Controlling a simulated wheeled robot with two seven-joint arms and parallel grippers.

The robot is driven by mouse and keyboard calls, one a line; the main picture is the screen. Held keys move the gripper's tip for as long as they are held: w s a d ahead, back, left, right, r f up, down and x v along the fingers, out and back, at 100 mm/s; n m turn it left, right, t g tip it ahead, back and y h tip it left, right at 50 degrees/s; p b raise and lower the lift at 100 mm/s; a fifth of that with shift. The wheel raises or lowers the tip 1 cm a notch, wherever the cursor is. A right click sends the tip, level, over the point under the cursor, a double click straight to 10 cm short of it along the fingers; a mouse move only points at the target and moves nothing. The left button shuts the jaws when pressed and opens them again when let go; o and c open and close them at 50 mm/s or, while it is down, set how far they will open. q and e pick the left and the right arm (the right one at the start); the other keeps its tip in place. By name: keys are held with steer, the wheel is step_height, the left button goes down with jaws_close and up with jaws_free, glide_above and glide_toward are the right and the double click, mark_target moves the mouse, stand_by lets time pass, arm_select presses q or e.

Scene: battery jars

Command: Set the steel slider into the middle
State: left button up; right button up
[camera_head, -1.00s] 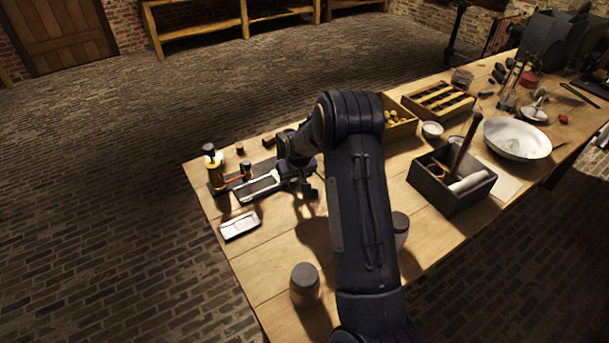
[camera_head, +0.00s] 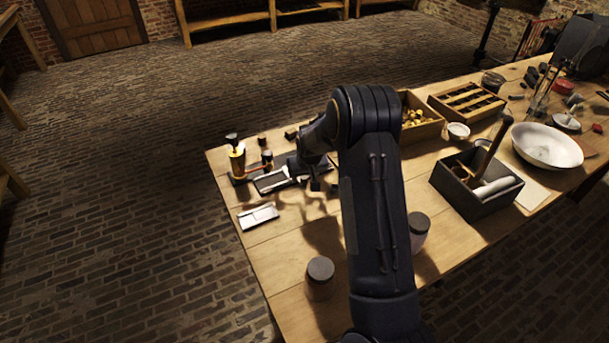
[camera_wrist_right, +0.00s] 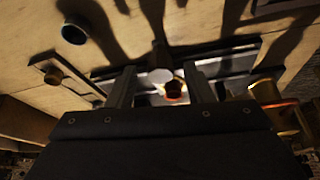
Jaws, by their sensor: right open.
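My right gripper (camera_head: 316,180) is low over the left end of the workbench, at the right end of a dark flat frame with a pale inner plate (camera_head: 271,181). In the right wrist view my two fingers (camera_wrist_right: 160,88) are apart. Between them show a small dark reddish knob (camera_wrist_right: 173,89) and a bright, shiny patch on the dark frame; I cannot tell if they touch anything. A pale metal plate (camera_head: 258,215) lies on the bench in front of the frame. I cannot tell which piece is the steel slider. My left gripper is out of view.
A brass-bodied fitting (camera_head: 237,162) stands at the frame's left end. Two lidded jars (camera_head: 320,278) (camera_head: 419,232) stand nearer the front. A dark box (camera_head: 490,203) with tools, a white bowl (camera_head: 546,146) and a slotted wooden tray (camera_head: 467,101) are to the right.

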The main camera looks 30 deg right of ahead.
steer(key=d+v, duration=0.1)
steer(key=v, duration=0.6)
steer(key=shift+a+r+b, duration=0.35)
steer(key=shift+a+b, duration=0.1)
steer(key=shift+a, duration=0.1)
steer(key=shift+s+f, duration=0.1)
steer(key=shift+s, duration=0.1)
